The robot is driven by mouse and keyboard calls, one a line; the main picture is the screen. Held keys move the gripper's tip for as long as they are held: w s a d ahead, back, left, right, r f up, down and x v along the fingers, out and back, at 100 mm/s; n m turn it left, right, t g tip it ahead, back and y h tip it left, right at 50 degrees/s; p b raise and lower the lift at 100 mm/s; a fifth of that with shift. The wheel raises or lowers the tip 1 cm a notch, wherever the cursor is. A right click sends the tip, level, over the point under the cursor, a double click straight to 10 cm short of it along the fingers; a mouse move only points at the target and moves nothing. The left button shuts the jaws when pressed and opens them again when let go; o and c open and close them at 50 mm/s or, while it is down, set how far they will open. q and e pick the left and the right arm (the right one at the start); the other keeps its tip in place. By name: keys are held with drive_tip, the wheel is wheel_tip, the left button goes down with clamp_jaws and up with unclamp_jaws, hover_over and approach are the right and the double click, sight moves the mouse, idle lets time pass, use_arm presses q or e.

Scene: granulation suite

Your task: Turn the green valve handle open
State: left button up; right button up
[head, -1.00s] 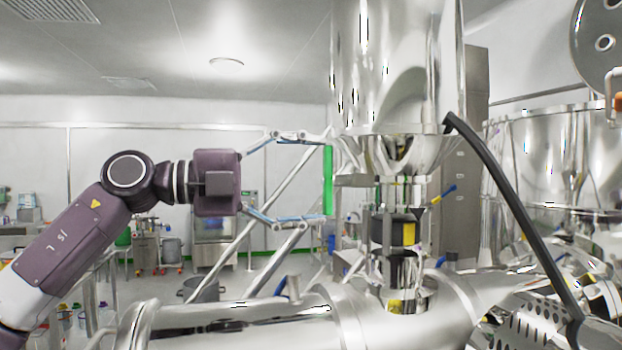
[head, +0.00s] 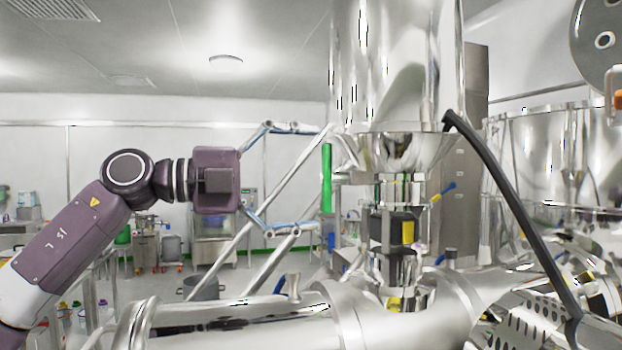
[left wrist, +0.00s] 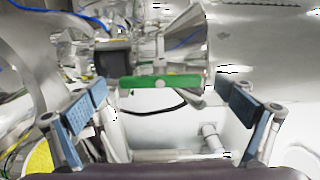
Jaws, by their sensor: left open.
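The green valve handle (head: 326,178) stands upright left of the steel valve column in the head view. It crosses the left wrist view (left wrist: 160,82) as a level green bar ahead of my fingers. My left gripper (head: 312,178) is open, with one blue-padded finger above and one below. Its fingertips end just short of the handle in the head view. In the left wrist view, my left gripper (left wrist: 164,100) has the handle lined up between its spread pads. I cannot see contact. My right gripper is not in view.
A large steel hopper (head: 395,60) hangs above the valve column. A horizontal steel vessel (head: 390,320) lies below. A black hose or bar (head: 510,200) slants down at the right. Diagonal steel struts (head: 260,205) pass close to my left gripper.

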use_arm(q)
drive_tip(key=v, duration=1.2)
drive_tip(key=shift+r, duration=0.15)
